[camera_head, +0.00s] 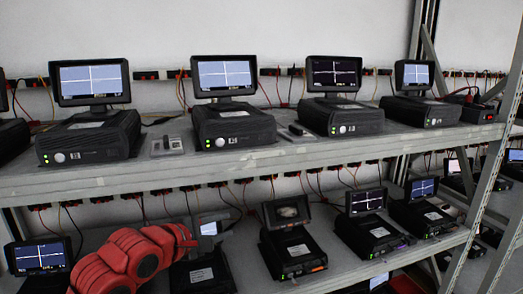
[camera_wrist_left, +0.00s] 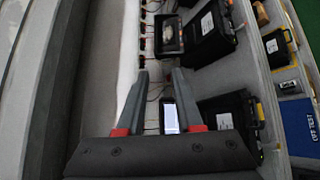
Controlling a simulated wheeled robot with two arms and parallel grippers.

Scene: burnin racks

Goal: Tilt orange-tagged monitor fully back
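On the lower shelf, a black unit carries an orange tag (camera_head: 319,268) at its front right corner. Its small monitor (camera_head: 287,211) stands at the unit's back and shows a pale blob on a dark screen. What looks like the same monitor (camera_wrist_left: 168,35) is ahead of the fingertips in the left wrist view; its exact tilt is hard to tell. My left gripper (camera_wrist_left: 159,74) is open and empty, with a clear gap between its grey fingers and this monitor. In the head view the left gripper (camera_head: 208,222) is left of the tagged unit. My right gripper is not in view.
A neighbouring pale screen (camera_wrist_left: 171,118) lies below and between the fingers in the wrist view. Another monitor (camera_head: 365,201) stands to the right. The upper shelf (camera_head: 260,158) with several units overhangs the lower row. Cables hang along the back wall.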

